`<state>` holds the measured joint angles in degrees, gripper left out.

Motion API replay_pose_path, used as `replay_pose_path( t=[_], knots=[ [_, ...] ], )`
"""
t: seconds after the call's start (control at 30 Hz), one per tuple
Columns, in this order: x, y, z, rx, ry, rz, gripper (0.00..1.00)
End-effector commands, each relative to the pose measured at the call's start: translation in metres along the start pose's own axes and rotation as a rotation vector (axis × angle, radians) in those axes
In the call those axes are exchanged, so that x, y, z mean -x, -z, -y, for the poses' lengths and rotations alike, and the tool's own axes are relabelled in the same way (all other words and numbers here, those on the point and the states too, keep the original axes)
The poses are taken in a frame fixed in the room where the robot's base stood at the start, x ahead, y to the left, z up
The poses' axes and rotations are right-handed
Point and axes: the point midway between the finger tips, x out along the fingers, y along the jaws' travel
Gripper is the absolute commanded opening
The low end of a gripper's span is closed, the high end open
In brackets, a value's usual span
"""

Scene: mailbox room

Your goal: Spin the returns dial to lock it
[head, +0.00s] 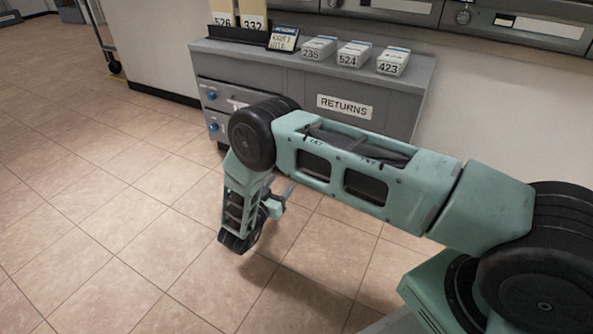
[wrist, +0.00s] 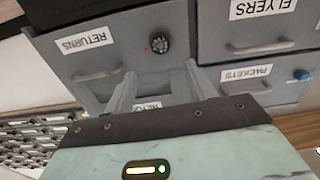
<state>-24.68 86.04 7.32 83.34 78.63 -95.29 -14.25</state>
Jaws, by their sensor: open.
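The returns dial (wrist: 158,45) is a small black round knob on a grey drawer front in the wrist view. I cannot tell how far the tips are from the drawer front. In the head view my arm hides the dial; the grey cabinet (head: 410,113) stands behind my arm.
Nearby drawers are FLYERS (wrist: 262,8) and PACKETS (wrist: 245,75), with bar handles; a blue knob (wrist: 301,75) sits by PACKETS. Numbered boxes (head: 354,55) and a small sign (head: 284,38) stand on the cabinet top. The tiled floor (head: 90,220) at left is clear.

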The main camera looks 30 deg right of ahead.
Motion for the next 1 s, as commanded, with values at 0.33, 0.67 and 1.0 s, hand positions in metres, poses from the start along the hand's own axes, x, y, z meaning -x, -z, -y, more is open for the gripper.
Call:
replay_pose_path(
  t=[0.33,0.67,1.0],
  knots=[
    [-0.073,-0.005,0.0,-0.002,-0.002,0.0,0.56],
    [-0.107,-0.002,0.001,-0.001,0.001,0.002,0.56],
    [-0.109,0.0,0.0,0.0,0.001,0.002,0.5]
  ],
)
